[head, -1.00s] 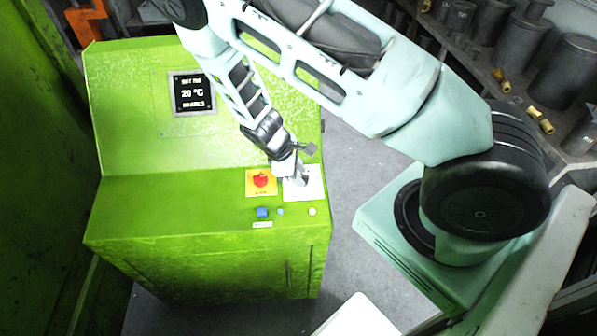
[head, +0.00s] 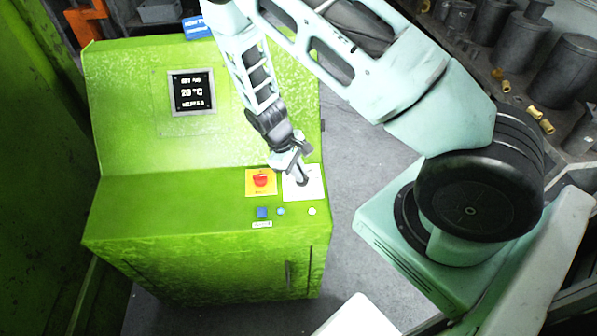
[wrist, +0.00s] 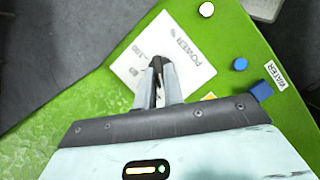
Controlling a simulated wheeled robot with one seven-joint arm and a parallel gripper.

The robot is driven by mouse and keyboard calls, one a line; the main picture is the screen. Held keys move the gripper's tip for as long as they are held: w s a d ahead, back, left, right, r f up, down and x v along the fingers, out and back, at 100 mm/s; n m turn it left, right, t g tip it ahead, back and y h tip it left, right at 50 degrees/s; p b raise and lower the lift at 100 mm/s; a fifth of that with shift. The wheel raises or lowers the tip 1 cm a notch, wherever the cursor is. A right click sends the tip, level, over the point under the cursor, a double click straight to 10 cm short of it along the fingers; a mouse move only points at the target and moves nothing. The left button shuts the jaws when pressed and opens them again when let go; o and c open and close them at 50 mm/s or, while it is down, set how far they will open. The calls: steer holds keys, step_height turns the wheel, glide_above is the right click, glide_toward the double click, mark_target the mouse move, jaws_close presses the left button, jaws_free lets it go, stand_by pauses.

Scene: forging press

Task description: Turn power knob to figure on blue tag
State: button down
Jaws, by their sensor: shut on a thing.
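The white power plate (head: 317,188) lies on the green console's top; it also shows in the wrist view (wrist: 193,66), printed "POWER %" with figures including 100 and what looks like 80. My gripper (wrist: 158,66) is shut on the dark power knob (wrist: 159,92) in the wrist view, and the fingers hide most of it. In the head view my gripper (head: 302,179) reaches down onto the plate. The knob's pointer cannot be made out. The blue tag (head: 196,28) is at the console's top edge; its figure is too small to read.
A red button (head: 261,180) on a yellow plate is just left of my gripper. A blue square button (head: 262,213), a light blue button (head: 281,211) and a white button (head: 312,211) line the front.

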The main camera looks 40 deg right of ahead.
steer(key=m, duration=0.2)
steer(key=m+y, duration=0.1)
steer(key=m+y+b, duration=0.1)
steer(key=m, duration=0.1)
steer(key=shift+w+d+m, duration=0.1)
steer(key=shift+d+m, duration=0.2)
steer(key=m+y, duration=0.1)
steer(key=m, duration=0.2)
steer(key=m+y+b, duration=0.1)
steer(key=m, duration=0.1)
steer(key=shift+d+m+y, duration=0.25)
steer(key=shift+m+y, duration=0.05)
steer(key=shift+r+t, duration=0.1)
steer(key=shift+t, duration=0.2)
steer(key=c, duration=1.5)
jaws_free()
steer(key=b+v, duration=0.1)
steer(key=v, duration=1.6)
steer(key=shift+r+b, duration=0.15)
steer(key=shift+b, duration=0.15)
steer(key=shift+d, duration=0.1)
